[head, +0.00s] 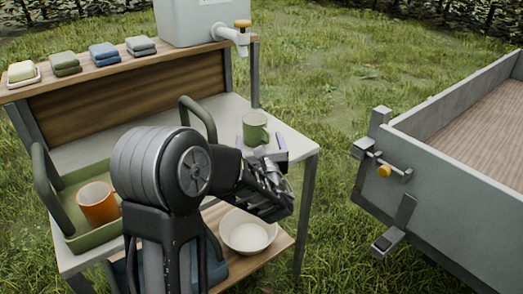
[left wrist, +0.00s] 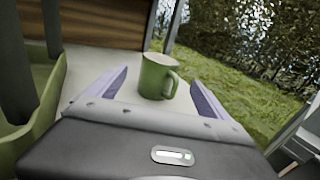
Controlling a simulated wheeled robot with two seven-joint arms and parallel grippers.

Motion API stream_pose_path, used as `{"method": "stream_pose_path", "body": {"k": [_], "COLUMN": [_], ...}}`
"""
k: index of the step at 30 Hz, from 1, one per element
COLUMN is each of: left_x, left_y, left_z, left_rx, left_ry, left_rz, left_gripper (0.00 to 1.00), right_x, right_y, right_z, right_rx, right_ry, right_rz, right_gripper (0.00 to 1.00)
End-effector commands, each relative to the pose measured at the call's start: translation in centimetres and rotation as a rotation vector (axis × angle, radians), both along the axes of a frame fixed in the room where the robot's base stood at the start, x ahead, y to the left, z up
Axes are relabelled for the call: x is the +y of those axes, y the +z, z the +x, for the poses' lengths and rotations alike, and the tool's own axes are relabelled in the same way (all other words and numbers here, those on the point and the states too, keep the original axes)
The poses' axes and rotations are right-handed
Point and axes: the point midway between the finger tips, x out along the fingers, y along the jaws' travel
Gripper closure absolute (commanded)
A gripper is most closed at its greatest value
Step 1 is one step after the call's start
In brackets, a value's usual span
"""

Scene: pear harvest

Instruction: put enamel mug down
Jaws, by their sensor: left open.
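A green enamel mug (head: 255,128) stands upright on the grey tabletop (head: 290,147) near its right end. In the left wrist view the mug (left wrist: 155,76) sits between and beyond my two purple-lined fingers, its handle to the right. My left gripper (left wrist: 155,88) is open, with clear space between each finger and the mug. In the head view my left gripper (head: 264,152) reaches in just in front of the mug; my arm hides part of the table. My right gripper is not in view.
A green tray (head: 62,200) with tall handles holds an orange mug (head: 98,203) at left. Folded cloths (head: 104,53) and a water container (head: 195,22) with a tap stand on the upper shelf. A cream bowl (head: 248,232) is on the lower shelf. A grey trailer (head: 440,150) stands right.

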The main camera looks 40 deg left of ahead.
Motion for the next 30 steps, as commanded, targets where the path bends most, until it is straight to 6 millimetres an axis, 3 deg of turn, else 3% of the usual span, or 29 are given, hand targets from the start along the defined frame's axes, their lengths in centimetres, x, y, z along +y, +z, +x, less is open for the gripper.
{"method": "stream_pose_path", "body": {"k": [3, 9, 30], "left_x": [-1.7, -3.3, -3.5], "left_y": [0.1, 0.0, 0.0], "left_z": [-1.7, -3.4, -3.6], "left_rx": [-0.001, 0.0, 0.0], "left_ry": [-0.003, -0.001, 0.0], "left_rz": [-0.001, 0.001, 0.001], "left_gripper": [0.09, 0.09, 0.09], "right_x": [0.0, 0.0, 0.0], "right_y": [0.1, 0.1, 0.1], "right_z": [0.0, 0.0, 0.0], "right_rx": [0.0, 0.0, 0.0], "right_ry": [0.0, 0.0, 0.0], "right_rz": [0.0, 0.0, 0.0], "right_gripper": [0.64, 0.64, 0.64]}}
